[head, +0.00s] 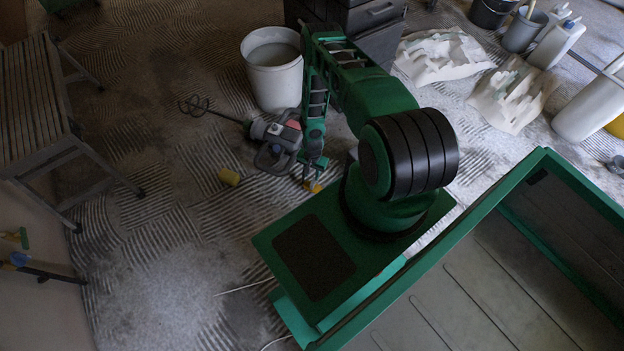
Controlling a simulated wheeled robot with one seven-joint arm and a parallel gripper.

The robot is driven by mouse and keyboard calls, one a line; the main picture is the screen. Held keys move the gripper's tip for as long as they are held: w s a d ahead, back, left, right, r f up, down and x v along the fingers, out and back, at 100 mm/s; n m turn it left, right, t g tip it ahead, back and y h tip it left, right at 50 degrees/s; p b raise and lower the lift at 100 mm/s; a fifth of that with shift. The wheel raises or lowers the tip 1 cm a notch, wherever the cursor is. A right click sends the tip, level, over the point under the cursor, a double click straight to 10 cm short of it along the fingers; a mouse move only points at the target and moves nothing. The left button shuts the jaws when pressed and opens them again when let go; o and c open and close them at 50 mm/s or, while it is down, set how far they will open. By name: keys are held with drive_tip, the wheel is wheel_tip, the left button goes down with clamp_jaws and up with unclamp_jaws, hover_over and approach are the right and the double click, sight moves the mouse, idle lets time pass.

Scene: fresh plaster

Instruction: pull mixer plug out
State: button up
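The mixer (275,133), a grey and red hand-held machine with a wire paddle (197,106), lies on the floor left of my arm. My gripper (311,178) points down close to the right of the mixer's handle. It is small and dark here, and I cannot tell whether its fingers are open or shut. A small orange-yellow piece shows at the fingertips; I cannot tell whether it is a plug or part of the gripper. I cannot clearly make out the mixer's plug or its socket. A thin white cable (244,287) shows on the floor beside my base.
A white bucket (273,80) stands just behind the mixer. A slatted bench (35,105) stands at far left. Torn white bags (440,56) and containers (556,43) are at upper right. The floor at lower left is mostly clear.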

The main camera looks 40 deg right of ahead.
drive_tip(key=shift+r, duration=1.75)
